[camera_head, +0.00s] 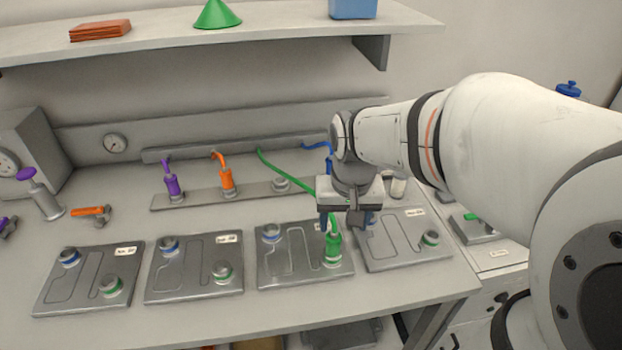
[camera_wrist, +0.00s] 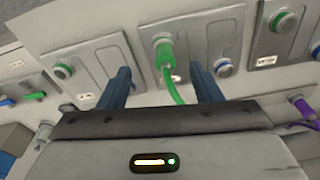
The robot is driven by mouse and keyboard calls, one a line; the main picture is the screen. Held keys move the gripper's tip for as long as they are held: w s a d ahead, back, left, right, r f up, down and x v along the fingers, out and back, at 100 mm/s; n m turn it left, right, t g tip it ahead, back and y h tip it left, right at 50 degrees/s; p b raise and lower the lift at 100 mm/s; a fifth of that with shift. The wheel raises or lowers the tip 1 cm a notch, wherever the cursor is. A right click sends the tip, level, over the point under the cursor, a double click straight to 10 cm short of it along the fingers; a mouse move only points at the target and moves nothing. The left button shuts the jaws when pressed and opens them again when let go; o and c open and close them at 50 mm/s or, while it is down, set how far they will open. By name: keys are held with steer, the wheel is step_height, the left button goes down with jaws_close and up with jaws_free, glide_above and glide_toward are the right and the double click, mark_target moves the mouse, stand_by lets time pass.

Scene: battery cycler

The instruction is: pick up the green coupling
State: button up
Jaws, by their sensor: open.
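The green coupling (camera_head: 333,243) stands upright on the front-right port of the third plate (camera_head: 285,277) from the left. Its green hose runs up and back to the wall rail. My gripper (camera_head: 346,220) is open and empty, pointing down just above and behind the coupling in the head view. In the wrist view the green coupling (camera_wrist: 164,52) shows between the two blue fingers of my gripper (camera_wrist: 161,68), beyond their tips. The hose passes between the fingers. I see no contact between fingers and coupling.
Three similar plates flank it, including one close on the right (camera_head: 405,255). Behind stand a purple coupling (camera_head: 171,185) and an orange coupling (camera_head: 226,179) on a strip. A blue hose (camera_head: 318,146) hangs near my wrist. A shelf (camera_head: 170,42) overhangs the bench.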

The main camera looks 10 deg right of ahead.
steer(key=m+g, duration=0.1)
glide_above(334, 240)
steer(key=w, duration=0.2)
steer(key=f, duration=0.6)
steer(key=shift+d+b, duration=0.2)
steer(key=shift+b, duration=0.2)
step_height(334, 240, down, 8)
steer(key=shift+s+r+p, duration=0.15)
steer(key=shift+r+p, duration=0.1)
steer(key=shift+p, duration=0.3)
steer(key=shift+c, duration=0.5)
steer(key=c, duration=1)
